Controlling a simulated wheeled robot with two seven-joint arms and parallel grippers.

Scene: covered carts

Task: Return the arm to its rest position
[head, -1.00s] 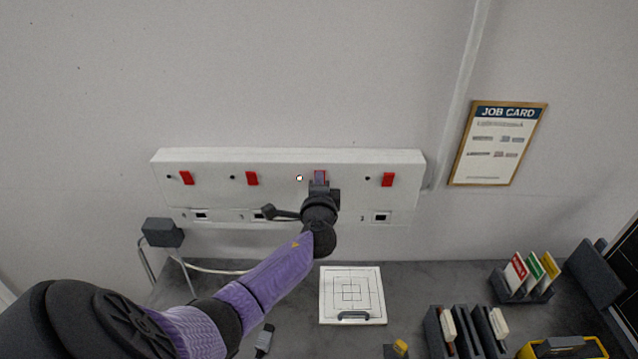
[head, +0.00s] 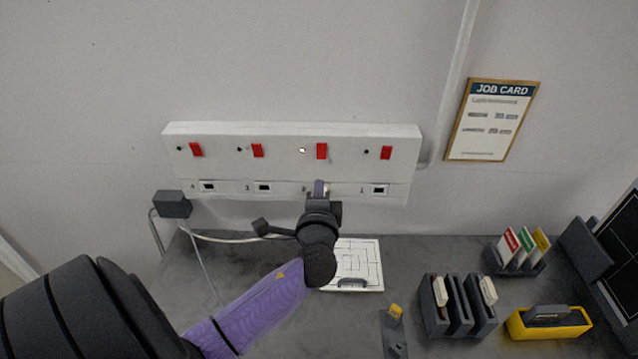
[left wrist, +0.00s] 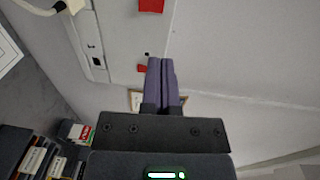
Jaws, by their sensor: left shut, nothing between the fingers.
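My left gripper (head: 319,188) is in front of the lower part of a white wall panel (head: 210,167), just below its third red switch from the left (head: 321,151). Its purple fingers are closed together and empty in the left wrist view (left wrist: 163,82). A small lamp (head: 302,150) beside that switch looks lit white; the lamps by the other switches look dark. The gripper hides part of the socket row below the switch. My right gripper is not in view.
Below the panel is a grey worktop (head: 255,260) with a white marked board (head: 362,262). Dark holders (head: 458,308), a card rack (head: 515,255) and a yellow tray (head: 550,325) stand to the right. A grey box (head: 172,204) with cables is at the left.

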